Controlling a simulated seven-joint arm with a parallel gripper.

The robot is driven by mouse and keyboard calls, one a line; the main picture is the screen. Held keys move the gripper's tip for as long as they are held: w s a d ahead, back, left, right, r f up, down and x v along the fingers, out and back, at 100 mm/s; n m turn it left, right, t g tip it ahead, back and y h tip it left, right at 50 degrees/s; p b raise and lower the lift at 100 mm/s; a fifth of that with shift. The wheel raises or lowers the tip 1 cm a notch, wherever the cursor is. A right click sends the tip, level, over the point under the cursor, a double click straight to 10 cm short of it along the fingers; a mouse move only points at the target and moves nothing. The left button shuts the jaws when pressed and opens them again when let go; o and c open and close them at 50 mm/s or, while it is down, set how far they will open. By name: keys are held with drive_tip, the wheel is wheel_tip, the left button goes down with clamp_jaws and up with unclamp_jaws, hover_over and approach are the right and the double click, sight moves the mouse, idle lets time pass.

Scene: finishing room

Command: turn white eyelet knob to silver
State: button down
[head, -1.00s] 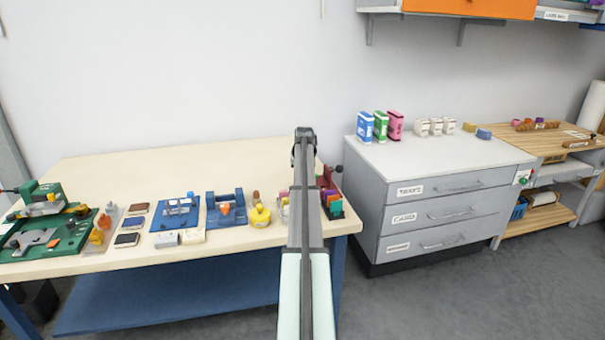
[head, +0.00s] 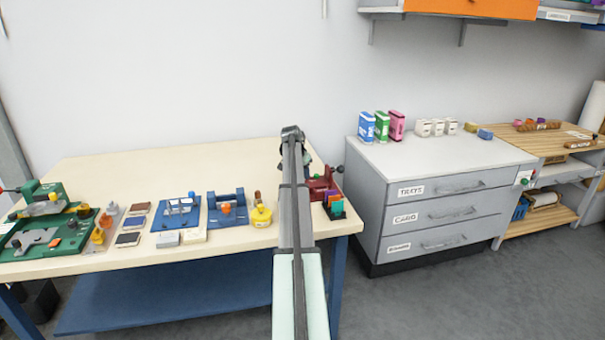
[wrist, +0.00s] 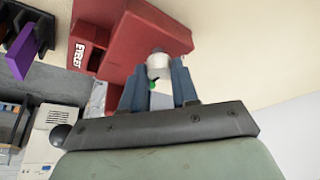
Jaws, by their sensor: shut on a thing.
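The red eyelet press (wrist: 118,45), lettered "EYELET", fills the upper middle of the wrist view. It also shows in the head view (head: 322,184) at the table's right end, partly behind my arm. The white eyelet knob (wrist: 158,62) is at the press's end. My gripper (wrist: 157,72) is shut on the knob, with one blue-grey finger on each side. A small green mark (wrist: 152,85) and a pale silver-grey patch (wrist: 161,101) show between the fingers. I cannot tell which mark the knob points to. In the head view my arm hides the fingers and knob.
A black holder with coloured cards (head: 335,207) stands just in front of the press. A yellow round item (head: 260,216) and blue tools (head: 227,208) stand left of my arm. The grey drawer cabinet (head: 440,215) is to the right. The table's back (head: 180,163) is clear.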

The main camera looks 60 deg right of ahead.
idle(0.4)
drive_tip(key=c, duration=0.8)
unclamp_jaws()
drive_tip(key=shift+c, duration=0.2)
drive_tip(key=v, duration=1.3)
drive_tip(key=shift+r, duration=0.35)
drive_tip(key=shift+a, duration=0.1)
